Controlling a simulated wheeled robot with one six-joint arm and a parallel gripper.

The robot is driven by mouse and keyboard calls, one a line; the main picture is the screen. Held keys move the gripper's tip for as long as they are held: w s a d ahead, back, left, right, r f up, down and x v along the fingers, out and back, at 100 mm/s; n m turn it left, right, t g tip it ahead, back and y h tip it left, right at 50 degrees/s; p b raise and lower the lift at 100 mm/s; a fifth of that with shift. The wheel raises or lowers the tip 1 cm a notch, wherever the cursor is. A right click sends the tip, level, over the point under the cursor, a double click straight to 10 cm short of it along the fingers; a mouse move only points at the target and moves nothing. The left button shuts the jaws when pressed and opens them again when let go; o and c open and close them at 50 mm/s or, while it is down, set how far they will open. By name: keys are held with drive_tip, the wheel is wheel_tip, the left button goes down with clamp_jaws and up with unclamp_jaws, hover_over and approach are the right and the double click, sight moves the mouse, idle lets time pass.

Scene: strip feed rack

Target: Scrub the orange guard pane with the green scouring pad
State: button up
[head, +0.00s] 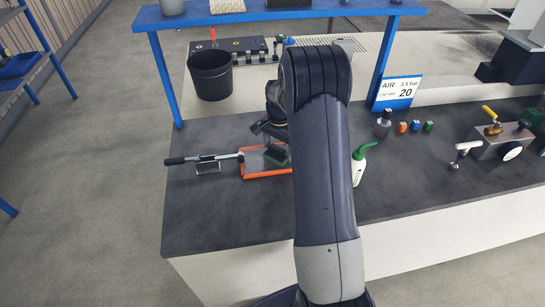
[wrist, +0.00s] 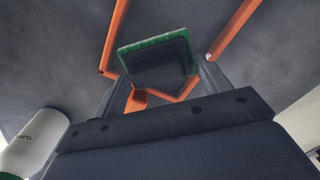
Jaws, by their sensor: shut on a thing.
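The guard pane (head: 254,163) lies on the dark bench top, a grey sheet in an orange frame. Parts of its orange frame also show in the wrist view (wrist: 236,29). The green scouring pad (wrist: 152,43) has a dark block with a green edge. My gripper (wrist: 162,88) is shut on it. In the head view the pad (head: 276,154) is over the right part of the pane, and my arm hides some of it. I cannot tell whether the pad touches the pane.
A black-handled lever (head: 188,160) is left of the pane. A white bottle with a green spout (head: 359,168) stands right of my arm. A black bin (head: 210,74) is behind, near a blue rack post (head: 165,79). The front left bench top is clear.

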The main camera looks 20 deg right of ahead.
drive_tip(key=shift+r, duration=0.1)
drive_tip(key=shift+r+p, duration=1.7)
drive_tip(key=shift+r, duration=0.8)
drive_tip(key=shift+f, duration=0.1)
drive_tip(key=shift+s, duration=0.1)
